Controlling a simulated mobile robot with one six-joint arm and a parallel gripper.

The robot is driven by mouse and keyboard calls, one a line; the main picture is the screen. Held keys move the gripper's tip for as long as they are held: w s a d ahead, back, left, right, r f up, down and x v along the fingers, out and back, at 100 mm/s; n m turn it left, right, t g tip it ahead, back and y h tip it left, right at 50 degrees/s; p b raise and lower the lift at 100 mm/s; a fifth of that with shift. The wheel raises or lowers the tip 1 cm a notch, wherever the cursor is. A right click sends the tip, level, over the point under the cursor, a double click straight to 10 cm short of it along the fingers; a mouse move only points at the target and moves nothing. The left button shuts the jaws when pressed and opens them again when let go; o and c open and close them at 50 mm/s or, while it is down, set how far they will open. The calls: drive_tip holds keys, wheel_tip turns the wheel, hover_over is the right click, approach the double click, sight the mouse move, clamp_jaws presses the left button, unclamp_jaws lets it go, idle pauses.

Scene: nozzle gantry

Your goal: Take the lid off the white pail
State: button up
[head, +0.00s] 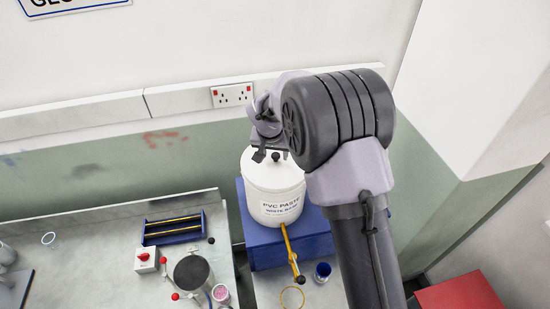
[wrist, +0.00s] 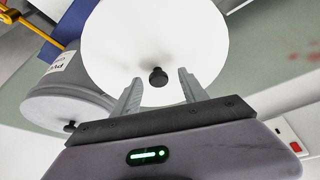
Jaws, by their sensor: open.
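The white pail (head: 275,205) stands on a blue stand, its black-lettered label facing me. Its white lid (wrist: 155,35) is on and fills the middle of the wrist view. The lid's small black knob (wrist: 158,78) shows between my open fingers, with a gap on each side. My gripper (wrist: 160,82) is open and empty, pointing down over the lid; I cannot tell how far the fingertips are above it. In the head view my gripper (head: 269,153) is over the back part of the lid, partly hidden by my arm.
A second, greyer pail (wrist: 85,80) with its own knobbed lid stands close beside the white one, hidden in the head view. A yellow-handled valve (head: 290,247) juts from the white pail's front. A blue cup (head: 322,271) stands nearby. The wall with a socket (head: 232,95) is behind.

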drive_tip(key=shift+w+d+f, duration=0.1)
drive_tip(key=shift+w+f, duration=0.1)
drive_tip(key=shift+s+r, duration=0.1)
drive_tip(key=shift+s, duration=0.05)
drive_tip(key=c, duration=0.5)
clamp_jaws()
